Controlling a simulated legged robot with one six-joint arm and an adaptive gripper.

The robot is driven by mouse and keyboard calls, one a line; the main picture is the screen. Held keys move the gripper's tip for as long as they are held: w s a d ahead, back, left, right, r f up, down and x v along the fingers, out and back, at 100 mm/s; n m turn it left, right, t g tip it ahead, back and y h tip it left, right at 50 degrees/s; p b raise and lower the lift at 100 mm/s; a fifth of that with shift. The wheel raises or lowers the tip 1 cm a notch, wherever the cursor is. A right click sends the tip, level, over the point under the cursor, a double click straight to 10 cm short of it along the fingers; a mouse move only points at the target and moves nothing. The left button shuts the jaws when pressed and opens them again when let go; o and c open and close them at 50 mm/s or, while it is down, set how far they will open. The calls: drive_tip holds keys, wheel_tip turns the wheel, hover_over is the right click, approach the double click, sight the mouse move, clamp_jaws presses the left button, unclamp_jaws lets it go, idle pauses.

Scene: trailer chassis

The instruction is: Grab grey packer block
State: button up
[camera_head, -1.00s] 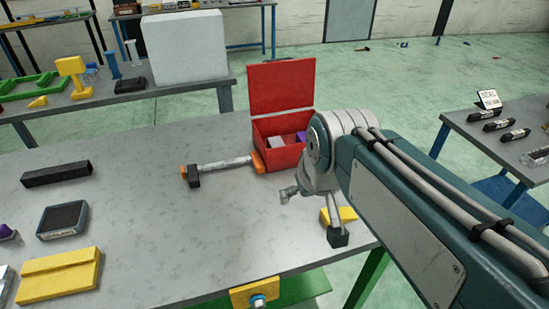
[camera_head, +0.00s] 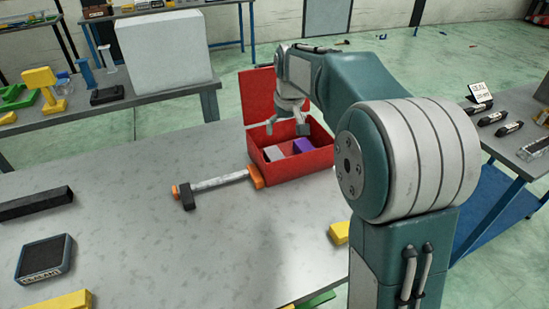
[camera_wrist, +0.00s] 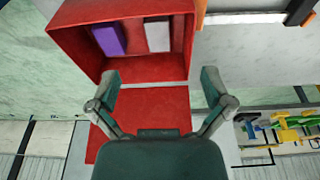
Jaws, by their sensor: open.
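The grey packer block (camera_head: 273,153) lies inside the open red box (camera_head: 310,169) on the grey table, beside a purple block (camera_head: 303,146). In the wrist view the grey block (camera_wrist: 158,35) shows as a pale upright bar, right of the purple block (camera_wrist: 108,38), inside the red box (camera_wrist: 75,40). My gripper (camera_head: 288,128) is above the box near its raised lid. Its two fingers are spread apart and empty in the wrist view (camera_wrist: 158,78), with the block ahead of them, apart from the fingers.
The raised lid (camera_head: 260,97) stands behind the gripper. A black bar (camera_head: 35,207), a dark framed block (camera_head: 44,260) and yellow blocks lie on the table.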

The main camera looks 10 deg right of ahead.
approach(274, 153)
drive_tip(key=shift+s+d+g, duration=0.1)
drive_tip(key=shift+d+g, duration=0.15)
drive_tip(key=shift+g, duration=0.15)
drive_tip(key=f, duration=0.3)
drive_tip(key=w+f, duration=0.1)
drive_tip(key=f, duration=0.1)
drive_tip(key=shift+a+f, duration=0.1)
drive_tip(key=shift+f, duration=0.05)
drive_tip(key=f, duration=0.2)
drive_tip(key=w+f, duration=0.1)
drive_tip(key=f, duration=0.2)
drive_tip(key=shift+w+a+f, duration=0.15)
drive_tip(key=shift+a+f, duration=0.1)
drive_tip(key=shift+f, duration=0.05)
drive_tip(key=c, duration=1.3)
drive_tip(key=shift+o, duration=0.2)
drive_tip(key=shift+r, duration=0.1)
